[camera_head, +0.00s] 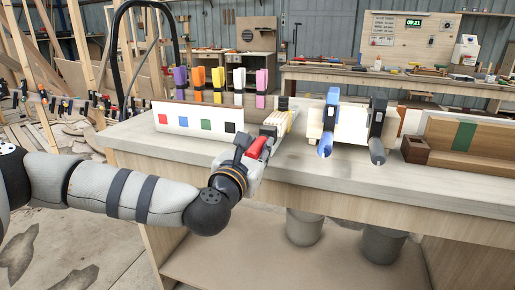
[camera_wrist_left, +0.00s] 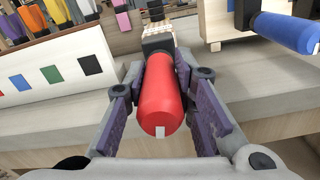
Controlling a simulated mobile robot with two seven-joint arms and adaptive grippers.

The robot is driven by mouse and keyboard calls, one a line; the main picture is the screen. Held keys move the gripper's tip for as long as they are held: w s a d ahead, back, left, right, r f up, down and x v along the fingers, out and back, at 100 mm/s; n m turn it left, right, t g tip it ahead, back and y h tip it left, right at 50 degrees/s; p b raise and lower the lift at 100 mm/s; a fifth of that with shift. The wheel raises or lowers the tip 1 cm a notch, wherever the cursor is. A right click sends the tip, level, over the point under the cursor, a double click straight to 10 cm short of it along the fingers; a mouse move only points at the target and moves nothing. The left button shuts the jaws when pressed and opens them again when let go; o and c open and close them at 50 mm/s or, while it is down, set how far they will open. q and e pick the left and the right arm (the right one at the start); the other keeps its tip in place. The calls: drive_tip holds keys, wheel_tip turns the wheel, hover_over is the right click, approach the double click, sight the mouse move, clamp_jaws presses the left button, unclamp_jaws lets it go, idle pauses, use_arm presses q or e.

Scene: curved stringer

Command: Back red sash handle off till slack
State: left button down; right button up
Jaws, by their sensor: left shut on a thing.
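The red sash handle (camera_wrist_left: 163,102) points toward the camera in the left wrist view, with a small white mark on its end. It also shows in the head view (camera_head: 257,147). My left gripper (camera_wrist_left: 163,85) is shut on the red handle, with a purple-padded finger on each side. Behind the handle is a dark clamp head (camera_wrist_left: 156,39) against a pale, layered wooden piece (camera_head: 279,122). Whether the clamp's jaw presses on the wood cannot be seen. My right gripper is not in view.
A blue-handled clamp (camera_head: 326,140) and a dark grey-handled clamp (camera_head: 377,146) stand to the right, handles over the bench front. A white panel with coloured squares (camera_head: 195,119) stands to the left. A small brown box (camera_head: 415,149) sits farther right on the workbench (camera_head: 340,172).

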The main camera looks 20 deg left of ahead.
use_arm(q)
drive_tip(key=shift+r, duration=0.1)
drive_tip(key=c, duration=1.3)
unclamp_jaws()
drive_tip(key=shift+c, duration=0.2)
drive_tip(key=s, duration=1.2)
drive_tip(key=shift+a, duration=0.2)
drive_tip(key=shift+s+p, duration=1.25)
drive_tip(key=shift+s, duration=0.4)
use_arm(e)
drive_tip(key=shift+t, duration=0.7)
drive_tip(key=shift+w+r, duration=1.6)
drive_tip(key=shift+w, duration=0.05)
